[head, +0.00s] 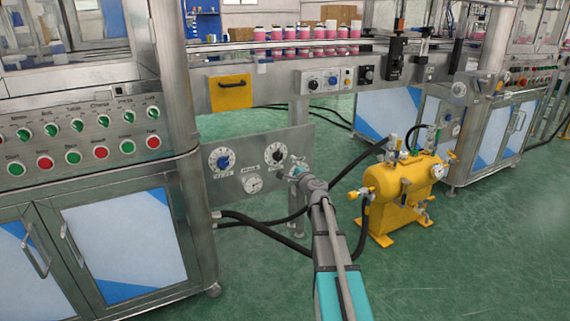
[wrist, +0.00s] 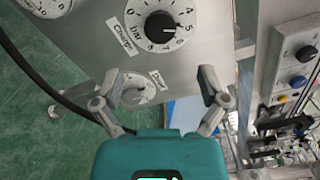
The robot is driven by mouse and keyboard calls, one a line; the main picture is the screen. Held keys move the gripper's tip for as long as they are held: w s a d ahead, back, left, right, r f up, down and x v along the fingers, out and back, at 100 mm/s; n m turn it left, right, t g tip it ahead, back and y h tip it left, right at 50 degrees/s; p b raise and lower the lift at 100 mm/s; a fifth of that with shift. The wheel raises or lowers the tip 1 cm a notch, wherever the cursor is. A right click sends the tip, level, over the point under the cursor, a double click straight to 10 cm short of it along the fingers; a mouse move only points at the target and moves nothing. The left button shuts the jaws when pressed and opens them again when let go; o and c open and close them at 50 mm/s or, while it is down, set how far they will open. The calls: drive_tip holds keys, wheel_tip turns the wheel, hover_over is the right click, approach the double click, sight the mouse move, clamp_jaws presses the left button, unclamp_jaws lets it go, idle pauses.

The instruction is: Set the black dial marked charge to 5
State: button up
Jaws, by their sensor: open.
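The black dial marked Charge (wrist: 160,27) sits on a round white scale at the top of the wrist view. Its knob is black; I cannot tell for sure which number its pointer is on. In the head view the black dial (head: 275,154) is on the right of the grey metal panel (head: 228,190). My gripper (wrist: 160,88) is open and empty, with its fingers spread below the dial in the wrist view and apart from it. In the head view my gripper (head: 299,172) is just right of the dial, in front of the panel.
A yellow tank (head: 400,190) with valves and black hoses (head: 262,232) stands to the right. A steel cabinet (head: 110,245) with buttons is at left.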

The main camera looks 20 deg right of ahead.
sight(279, 158)
drive_tip(key=shift+s, duration=0.95)
drive_tip(key=shift+n, duration=0.3)
drive_tip(key=n, duration=0.7)
drive_tip(key=s+n, duration=0.1)
drive_tip(key=n, duration=0.6)
drive_tip(key=s+n, duration=0.1)
drive_tip(key=n, duration=0.6)
drive_tip(key=shift+s+f, duration=0.2)
drive_tip(key=shift+w, duration=0.1)
drive_tip(key=w, duration=1.3)
drive_tip(key=shift+w+a, duration=0.2)
drive_tip(key=shift+w, duration=0.15)
